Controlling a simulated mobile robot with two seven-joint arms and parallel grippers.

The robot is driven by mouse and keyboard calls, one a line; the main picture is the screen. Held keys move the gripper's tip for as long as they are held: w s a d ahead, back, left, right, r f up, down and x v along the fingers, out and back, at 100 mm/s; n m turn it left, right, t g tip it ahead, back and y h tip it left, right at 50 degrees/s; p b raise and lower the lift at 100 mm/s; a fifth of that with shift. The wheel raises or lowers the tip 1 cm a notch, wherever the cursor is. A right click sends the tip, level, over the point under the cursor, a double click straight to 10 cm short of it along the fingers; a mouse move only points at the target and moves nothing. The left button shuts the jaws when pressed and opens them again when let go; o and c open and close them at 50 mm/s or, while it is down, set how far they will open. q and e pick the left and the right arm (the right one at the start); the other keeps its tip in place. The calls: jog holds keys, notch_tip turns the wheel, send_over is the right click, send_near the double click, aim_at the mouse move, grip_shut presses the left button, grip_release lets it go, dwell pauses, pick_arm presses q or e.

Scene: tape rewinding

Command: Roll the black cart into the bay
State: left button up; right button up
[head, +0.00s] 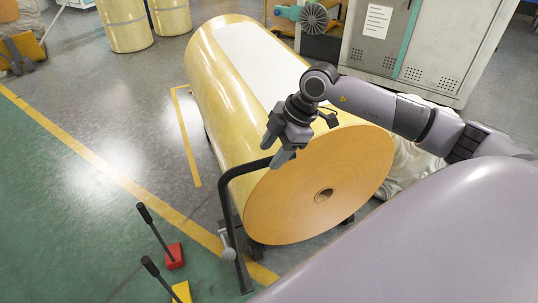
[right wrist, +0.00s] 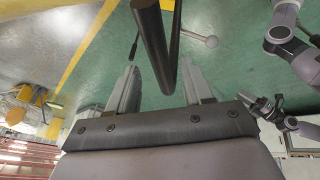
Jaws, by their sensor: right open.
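The black cart carries a large yellow roll (head: 325,185), lying on its side with its round end toward me. The cart's black handle (head: 228,205) rises in front of the roll's left side. My right gripper (head: 276,147) is open at the handle's top bar. In the right wrist view, the handle (right wrist: 152,45) lies between and beyond the spread fingers (right wrist: 158,90); I cannot tell whether they touch it. A yellow floor marking (head: 185,135) runs left of the roll; I cannot tell whether it bounds the bay. My left gripper (right wrist: 262,108) shows small at the right wrist view's edge, its jaws unclear.
A red block (head: 174,256) and a yellow block (head: 181,292) with black levers stand at the front left. A grey cabinet (head: 425,45) is at the back right. Yellow drums (head: 125,25) stand at the back left.

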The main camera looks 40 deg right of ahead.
jog(key=shift+x, duration=1.2)
jog(key=shift+c, duration=0.4)
grip_shut()
